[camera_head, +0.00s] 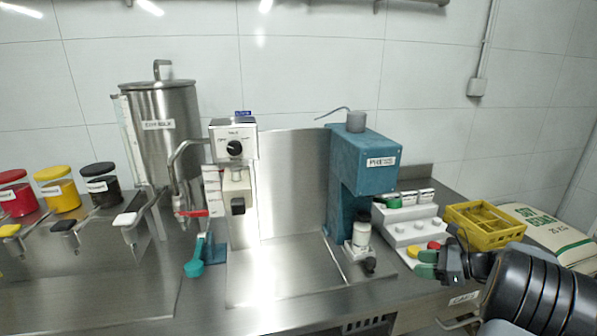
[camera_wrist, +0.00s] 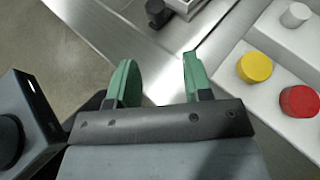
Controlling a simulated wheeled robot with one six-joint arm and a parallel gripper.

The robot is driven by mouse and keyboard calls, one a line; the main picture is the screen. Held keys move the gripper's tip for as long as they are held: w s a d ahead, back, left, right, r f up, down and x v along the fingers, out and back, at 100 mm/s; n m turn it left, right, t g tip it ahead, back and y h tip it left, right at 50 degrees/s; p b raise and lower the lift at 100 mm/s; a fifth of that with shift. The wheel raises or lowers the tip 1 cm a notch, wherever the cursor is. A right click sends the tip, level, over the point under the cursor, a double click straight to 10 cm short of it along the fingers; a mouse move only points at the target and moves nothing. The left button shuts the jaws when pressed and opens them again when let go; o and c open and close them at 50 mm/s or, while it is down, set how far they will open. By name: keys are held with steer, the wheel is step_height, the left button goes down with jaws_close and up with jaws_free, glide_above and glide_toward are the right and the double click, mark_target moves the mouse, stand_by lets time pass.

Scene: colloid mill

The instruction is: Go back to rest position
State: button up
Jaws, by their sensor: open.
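My gripper (camera_head: 428,264) is at the right side of the counter, just in front of the white rack. In the wrist view my gripper (camera_wrist: 157,80) shows two green fingers spread apart, with only bare steel counter and floor between and beyond them. Nothing is held. A yellow cap (camera_wrist: 254,67) and a red cap (camera_wrist: 299,101) sit on the white rack to the right of the fingers, apart from them. In the head view the yellow cap (camera_head: 413,251) and the red cap (camera_head: 434,245) are close beside the fingers.
The steel counter (camera_head: 285,270) is clear in the middle.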

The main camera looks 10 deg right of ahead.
steer(key=s+a+f+n+g+h+p, duration=0.2)
steer(key=s+a+f+n+g+h, duration=0.3)
steer(key=s+a+n, duration=0.4)
steer(key=s+a+r+n+h+p, duration=0.3)
steer(key=s+a+r+n+h, duration=0.2)
steer(key=s+a+r+n, duration=0.3)
steer(key=a+r+n, duration=0.4)
steer(key=a+n, duration=0.2)
steer(key=n, duration=0.2)
steer(key=shift+s+p, duration=0.2)
steer(key=shift+p, duration=0.2)
